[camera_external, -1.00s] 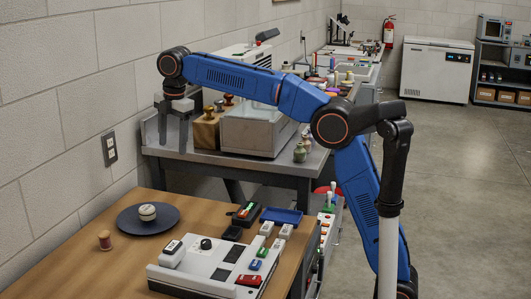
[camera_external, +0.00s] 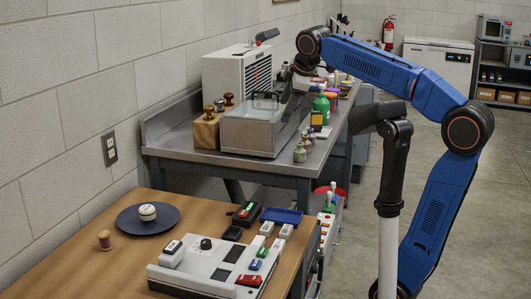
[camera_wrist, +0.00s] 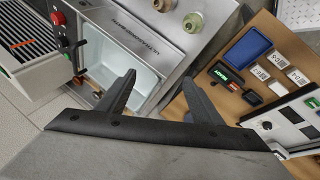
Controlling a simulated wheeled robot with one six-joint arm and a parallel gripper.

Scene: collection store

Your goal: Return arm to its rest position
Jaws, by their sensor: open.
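My blue arm (camera_external: 440,95) is raised and bent in the external view, with its wrist in front of the back steel bench. My gripper (camera_wrist: 157,85) is open in the wrist view, its two dark fingers apart with nothing between them. In the external view the gripper is small and hard to make out against the bench items.
Below the gripper is a steel ultrasonic unit (camera_wrist: 150,35) with an open pale basin (camera_wrist: 95,60). The wooden table (camera_external: 75,265) holds a dark plate (camera_external: 127,222) with a round object, a blue tray (camera_external: 281,216) and a white device (camera_external: 205,270). Open floor lies right.

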